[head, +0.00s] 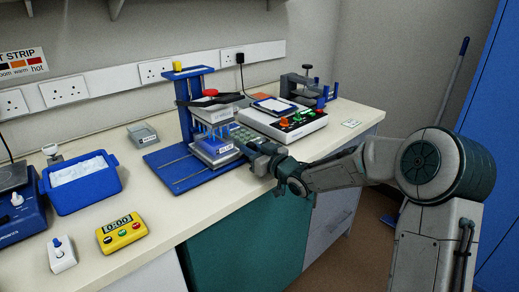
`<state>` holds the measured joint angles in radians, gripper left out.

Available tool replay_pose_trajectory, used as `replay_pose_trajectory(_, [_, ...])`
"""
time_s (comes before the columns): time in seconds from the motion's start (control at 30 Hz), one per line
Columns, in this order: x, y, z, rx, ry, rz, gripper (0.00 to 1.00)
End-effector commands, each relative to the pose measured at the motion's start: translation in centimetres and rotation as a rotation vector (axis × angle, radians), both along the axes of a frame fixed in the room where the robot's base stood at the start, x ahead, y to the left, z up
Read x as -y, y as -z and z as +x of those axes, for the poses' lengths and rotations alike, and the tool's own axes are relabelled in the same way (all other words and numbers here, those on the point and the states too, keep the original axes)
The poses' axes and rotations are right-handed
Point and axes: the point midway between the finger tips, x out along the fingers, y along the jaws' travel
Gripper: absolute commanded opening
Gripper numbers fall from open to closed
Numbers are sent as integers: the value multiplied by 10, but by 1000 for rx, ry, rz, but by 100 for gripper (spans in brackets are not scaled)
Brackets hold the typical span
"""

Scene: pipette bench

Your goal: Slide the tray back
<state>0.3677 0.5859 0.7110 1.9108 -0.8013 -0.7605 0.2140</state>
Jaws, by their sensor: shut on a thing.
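The tray (214,160) is a grey, low piece under a blue-topped block on the blue bench stand (179,168). It sits on the stand's base, below the stand's raised head, with blue tips between the two. My gripper (246,149) is at the right side of the tray, reaching in from the right. It is shut at the tray's near right edge. The fingertips are small and dark here, so the exact grip is hard to see.
A white device with coloured knobs (283,123) stands close behind my gripper. A blue tub (82,193), a yellow timer (122,232) and a small grey box (143,135) are to the left. The bench front between timer and stand is clear.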

Motion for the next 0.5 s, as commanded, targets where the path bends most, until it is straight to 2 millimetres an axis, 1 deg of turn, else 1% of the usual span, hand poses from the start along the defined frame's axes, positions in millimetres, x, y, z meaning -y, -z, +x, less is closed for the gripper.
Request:
replay_pose_trajectory(0.07, [-5,0,2,-1,-15,1,0])
replay_pose_trajectory(0.17, [-8,0,3,-1,-22,1,0])
replay_pose_trajectory(0.43, [-5,0,4,1,-17,1,0])
replay_pose_trajectory(0.47, [-4,0,5,1,-16,1,26])
replay_pose_trajectory(0.5, [-4,0,5,1,-16,1,37])
